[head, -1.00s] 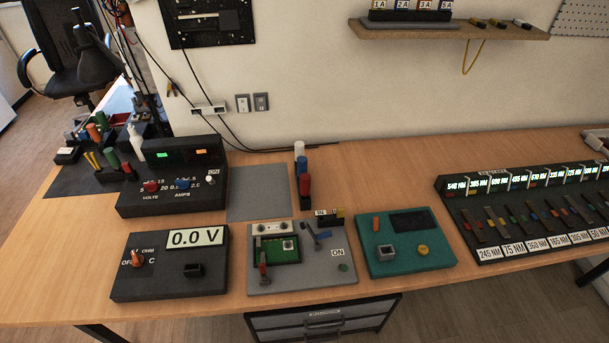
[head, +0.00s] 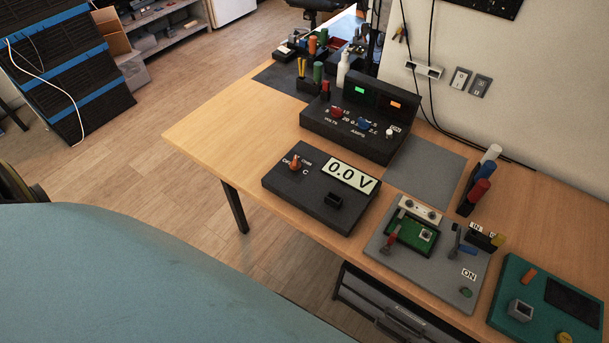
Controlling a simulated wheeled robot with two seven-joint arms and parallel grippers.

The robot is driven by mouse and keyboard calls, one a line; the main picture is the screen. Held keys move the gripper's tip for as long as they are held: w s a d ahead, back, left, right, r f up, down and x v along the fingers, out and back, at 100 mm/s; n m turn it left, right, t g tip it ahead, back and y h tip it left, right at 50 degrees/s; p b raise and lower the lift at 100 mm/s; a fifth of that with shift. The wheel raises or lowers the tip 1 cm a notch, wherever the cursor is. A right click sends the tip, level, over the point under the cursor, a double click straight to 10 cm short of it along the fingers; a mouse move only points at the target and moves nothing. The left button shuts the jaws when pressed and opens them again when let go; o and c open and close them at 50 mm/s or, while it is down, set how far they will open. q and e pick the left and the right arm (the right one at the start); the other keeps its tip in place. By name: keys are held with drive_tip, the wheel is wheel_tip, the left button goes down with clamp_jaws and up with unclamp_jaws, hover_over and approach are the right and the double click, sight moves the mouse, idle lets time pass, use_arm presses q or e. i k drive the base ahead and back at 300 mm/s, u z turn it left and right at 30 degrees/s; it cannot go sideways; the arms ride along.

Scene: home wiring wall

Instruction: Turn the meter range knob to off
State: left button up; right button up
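The meter (head: 316,203) is a dark flat box near the front edge of the wooden table in the head view. Its display (head: 350,175) reads 0.0 V. The orange range knob (head: 295,162) is on its left part, with small labels around it, among them OFF and a C. The knob's exact setting is too small to tell. A dark square socket (head: 333,201) is on the meter's lower right. Neither gripper shows in the head view.
A black power supply (head: 352,128) with red and blue knobs stands behind the meter. A grey board (head: 385,250) with a green circuit and a teal box (head: 508,325) are to the right. The table (head: 225,130) is clear left of the meter. A large blue-grey surface fills the lower left.

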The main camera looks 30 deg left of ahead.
sight(295, 165)
drive_tip(key=u, duration=0.95)
drive_tip(key=i, duration=0.25)
drive_tip(key=z, duration=0.1)
